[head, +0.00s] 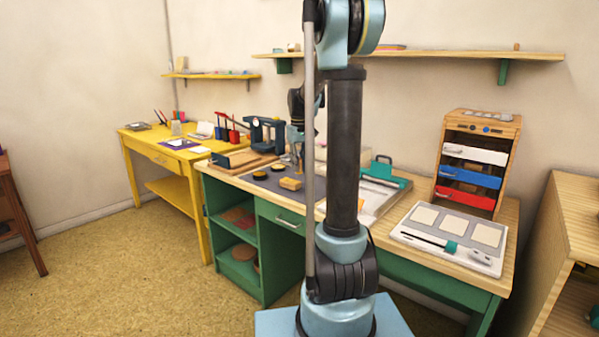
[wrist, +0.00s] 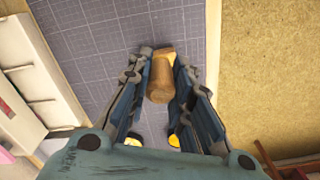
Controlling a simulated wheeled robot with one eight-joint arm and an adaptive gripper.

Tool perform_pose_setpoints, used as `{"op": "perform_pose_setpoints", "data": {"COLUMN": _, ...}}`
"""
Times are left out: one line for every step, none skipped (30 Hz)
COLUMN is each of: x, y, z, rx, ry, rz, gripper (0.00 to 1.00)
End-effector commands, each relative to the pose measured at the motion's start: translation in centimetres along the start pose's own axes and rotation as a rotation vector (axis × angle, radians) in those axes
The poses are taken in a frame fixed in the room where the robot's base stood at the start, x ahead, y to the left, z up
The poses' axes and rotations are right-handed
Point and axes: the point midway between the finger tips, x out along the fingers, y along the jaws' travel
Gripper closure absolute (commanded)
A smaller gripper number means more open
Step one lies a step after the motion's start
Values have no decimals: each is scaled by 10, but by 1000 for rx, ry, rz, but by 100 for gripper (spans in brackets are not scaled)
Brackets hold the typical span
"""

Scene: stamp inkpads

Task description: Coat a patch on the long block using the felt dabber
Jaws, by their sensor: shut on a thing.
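My gripper (wrist: 163,68) is shut on a tan wooden cylinder, which appears to be the handle of the felt dabber (wrist: 161,80). Its felt end is hidden from the wrist view. In the head view my gripper (head: 298,150) hangs over the dark grey mat, partly behind my own arm. A yellow block (head: 290,184), perhaps the long block, lies on the mat below it.
The grey gridded mat (wrist: 95,40) lies on the green-fronted desk. A blue press (head: 262,132) stands behind it.

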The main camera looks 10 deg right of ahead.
Motion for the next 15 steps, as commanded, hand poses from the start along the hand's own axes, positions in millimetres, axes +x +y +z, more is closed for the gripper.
{"op": "perform_pose_setpoints", "data": {"x": -5, "y": 0, "z": 0, "rx": 0, "ry": 0, "rz": 0, "gripper": 99}}
{"op": "perform_pose_setpoints", "data": {"x": -8, "y": 0, "z": 0, "rx": 0, "ry": 0, "rz": 0, "gripper": 99}}
{"op": "perform_pose_setpoints", "data": {"x": -11, "y": 0, "z": 1, "rx": 0, "ry": 0, "rz": 0, "gripper": 99}}
{"op": "perform_pose_setpoints", "data": {"x": -14, "y": 0, "z": 0, "rx": 0, "ry": 0, "rz": 0, "gripper": 99}}
{"op": "perform_pose_setpoints", "data": {"x": -17, "y": 0, "z": 0, "rx": 0, "ry": 0, "rz": 0, "gripper": 99}}
{"op": "perform_pose_setpoints", "data": {"x": -20, "y": 0, "z": 0, "rx": 0, "ry": 0, "rz": 0, "gripper": 99}}
{"op": "perform_pose_setpoints", "data": {"x": -23, "y": 0, "z": 0, "rx": 0, "ry": 0, "rz": 0, "gripper": 99}}
{"op": "perform_pose_setpoints", "data": {"x": -26, "y": 0, "z": 0, "rx": 0, "ry": 0, "rz": 0, "gripper": 99}}
{"op": "perform_pose_setpoints", "data": {"x": -28, "y": 0, "z": 0, "rx": 0, "ry": 0, "rz": 0, "gripper": 99}}
{"op": "perform_pose_setpoints", "data": {"x": -30, "y": 0, "z": 0, "rx": 0, "ry": 0, "rz": 0, "gripper": 99}}
{"op": "perform_pose_setpoints", "data": {"x": -32, "y": 0, "z": 0, "rx": 0, "ry": 0, "rz": 0, "gripper": 99}}
{"op": "perform_pose_setpoints", "data": {"x": -34, "y": 0, "z": 0, "rx": 0, "ry": 0, "rz": 0, "gripper": 99}}
{"op": "perform_pose_setpoints", "data": {"x": -34, "y": 0, "z": 0, "rx": 0, "ry": 0, "rz": 0, "gripper": 99}}
{"op": "perform_pose_setpoints", "data": {"x": -35, "y": 0, "z": 0, "rx": 0, "ry": 0, "rz": 0, "gripper": 99}}
{"op": "perform_pose_setpoints", "data": {"x": -35, "y": 0, "z": 0, "rx": 0, "ry": 0, "rz": 0, "gripper": 99}}
